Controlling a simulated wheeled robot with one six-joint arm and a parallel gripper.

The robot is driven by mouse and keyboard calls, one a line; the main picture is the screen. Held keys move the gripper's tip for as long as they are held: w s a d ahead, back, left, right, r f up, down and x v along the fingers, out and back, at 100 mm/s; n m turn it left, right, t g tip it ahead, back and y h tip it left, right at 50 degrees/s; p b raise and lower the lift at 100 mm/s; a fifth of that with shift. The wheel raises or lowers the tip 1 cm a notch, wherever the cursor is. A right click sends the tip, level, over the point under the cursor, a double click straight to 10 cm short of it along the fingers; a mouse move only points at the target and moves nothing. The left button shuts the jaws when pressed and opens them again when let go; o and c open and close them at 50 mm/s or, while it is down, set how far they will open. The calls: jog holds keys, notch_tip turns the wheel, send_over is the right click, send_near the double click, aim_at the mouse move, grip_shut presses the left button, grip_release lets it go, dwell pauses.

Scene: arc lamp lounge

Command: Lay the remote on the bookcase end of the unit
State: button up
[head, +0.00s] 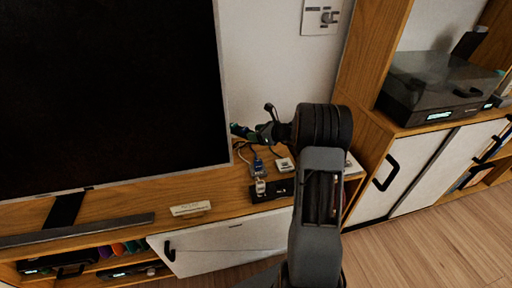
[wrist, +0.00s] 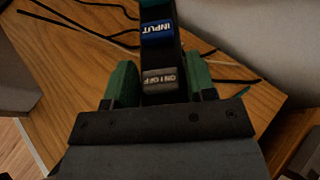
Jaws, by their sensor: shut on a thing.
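My gripper (wrist: 161,80) is shut on the remote (wrist: 158,55), with green pads on both sides of it. The remote is black, with a blue INPUT button and a grey ON/OFF button facing the wrist camera; its far end is cut off by the frame. In the head view my gripper (head: 262,132) points left, above the right part of the wooden TV unit (head: 225,204), beside the television's right edge. The remote is small and hard to make out there. The unit's right end, near the tall bookcase (head: 368,62), is partly hidden by my arm.
A large television (head: 105,90) fills the left. Cables, a small white box (head: 284,164) and a black box (head: 272,190) lie on the unit's right part. A cream label or box (head: 190,209) and a soundbar (head: 80,230) are further left. A turntable (head: 432,85) stands at right.

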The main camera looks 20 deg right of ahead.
send_over(257, 154)
notch_tip(257, 154, down, 4)
jog(key=shift+f+b, duration=0.1)
jog(key=shift+b, duration=0.35)
jog(key=shift+f+b, duration=0.65)
jog(key=shift+f, duration=1.2)
jog(key=shift+f, duration=0.15)
jog(key=o, duration=1.1)
jog(key=shift+c, duration=0.2)
